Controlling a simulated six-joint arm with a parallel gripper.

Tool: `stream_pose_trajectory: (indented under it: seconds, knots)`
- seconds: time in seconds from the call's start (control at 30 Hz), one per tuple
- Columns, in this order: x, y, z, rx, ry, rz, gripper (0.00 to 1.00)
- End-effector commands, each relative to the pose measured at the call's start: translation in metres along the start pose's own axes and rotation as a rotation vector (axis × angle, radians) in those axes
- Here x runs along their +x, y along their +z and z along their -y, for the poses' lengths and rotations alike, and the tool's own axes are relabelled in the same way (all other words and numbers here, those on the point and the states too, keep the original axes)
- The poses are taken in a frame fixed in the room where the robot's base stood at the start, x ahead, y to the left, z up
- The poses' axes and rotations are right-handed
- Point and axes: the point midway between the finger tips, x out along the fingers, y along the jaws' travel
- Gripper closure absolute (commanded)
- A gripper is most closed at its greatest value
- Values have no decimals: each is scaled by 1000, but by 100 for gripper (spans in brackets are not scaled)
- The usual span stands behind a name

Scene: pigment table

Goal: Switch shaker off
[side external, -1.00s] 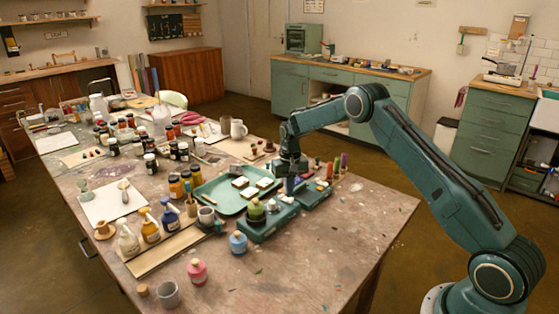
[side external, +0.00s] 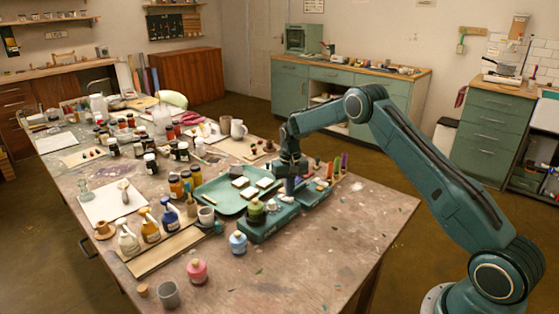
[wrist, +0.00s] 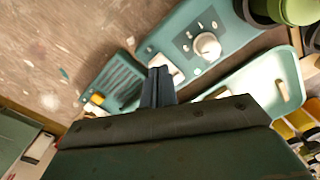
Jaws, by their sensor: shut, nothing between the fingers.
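The shaker (side external: 266,227) is a teal box on the near right part of the table, with a green jar (side external: 256,212) on its top. In the wrist view its panel shows a round white knob (wrist: 207,46) and small markings. A pale piece (wrist: 172,70) lies at the panel's end, partly hidden by my fingers; I cannot tell whether it is a switch. My gripper (wrist: 157,76) is shut and empty, pointing down at that end of the shaker. In the side view my gripper (side external: 290,190) is just behind the jar. Contact cannot be told.
A teal tray (side external: 225,201) with pale blocks lies left of the shaker. A second teal unit with a grille (wrist: 118,80) stands beside it. The table's right corner is clear.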

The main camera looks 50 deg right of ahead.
Motion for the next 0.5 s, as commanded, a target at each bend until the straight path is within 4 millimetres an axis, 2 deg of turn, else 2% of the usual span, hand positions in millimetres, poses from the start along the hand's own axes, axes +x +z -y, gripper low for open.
stream_pose_trajectory:
  seconds: [0.5]
  knots:
    - [6,0,0,0,0,0,100]
